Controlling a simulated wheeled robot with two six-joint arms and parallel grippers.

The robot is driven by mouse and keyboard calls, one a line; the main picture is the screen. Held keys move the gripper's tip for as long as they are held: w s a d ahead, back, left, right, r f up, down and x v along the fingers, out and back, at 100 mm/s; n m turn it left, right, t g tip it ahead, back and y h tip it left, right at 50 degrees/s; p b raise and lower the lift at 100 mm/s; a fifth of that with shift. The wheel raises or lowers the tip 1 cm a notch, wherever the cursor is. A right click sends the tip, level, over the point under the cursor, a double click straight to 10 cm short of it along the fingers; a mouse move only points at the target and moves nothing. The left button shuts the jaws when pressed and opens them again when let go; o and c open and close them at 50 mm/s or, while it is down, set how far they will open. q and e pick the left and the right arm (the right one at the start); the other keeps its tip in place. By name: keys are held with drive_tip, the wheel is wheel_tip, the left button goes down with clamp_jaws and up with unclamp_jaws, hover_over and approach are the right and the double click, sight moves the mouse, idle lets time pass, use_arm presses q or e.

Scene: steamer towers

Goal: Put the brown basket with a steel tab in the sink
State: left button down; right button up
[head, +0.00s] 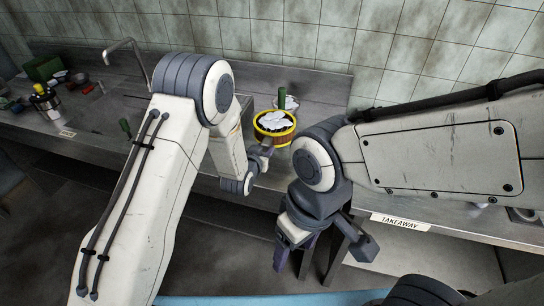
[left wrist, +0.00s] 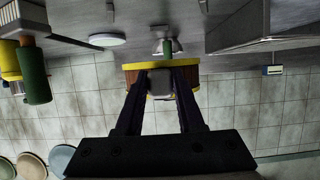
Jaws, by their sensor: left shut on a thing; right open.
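A round brown basket (head: 275,139) with a yellow rim and pale contents is at the counter's middle in the head view. In the left wrist view the basket (left wrist: 131,79) shows brown sides, yellow bands and a grey steel tab (left wrist: 160,83) between my fingers. My left gripper (head: 264,148) is shut on this tab at the basket's near side; it also shows in the left wrist view (left wrist: 160,95). Whether the basket touches the counter is unclear. My right gripper (head: 322,250) is open and empty, below the counter front. A bent tap (head: 124,46) stands at back left; the sink basin is mostly hidden by my left arm.
A green upright piece (head: 282,98) stands just behind the basket. A yellow-and-black container (head: 43,98) and a green box (head: 42,68) are at far left. A TAKEAWAY label (head: 400,222) is on the right counter edge. A tiled wall (head: 300,40) closes the back.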

sight(265, 175)
use_arm(q)
wheel_tip(265, 175, down, 9)
drive_tip(key=shift+p, duration=0.9)
drive_tip(key=c, duration=0.5)
unclamp_jaws()
drive_tip(key=shift+s, duration=0.1)
drive_tip(key=shift+f, duration=0.1)
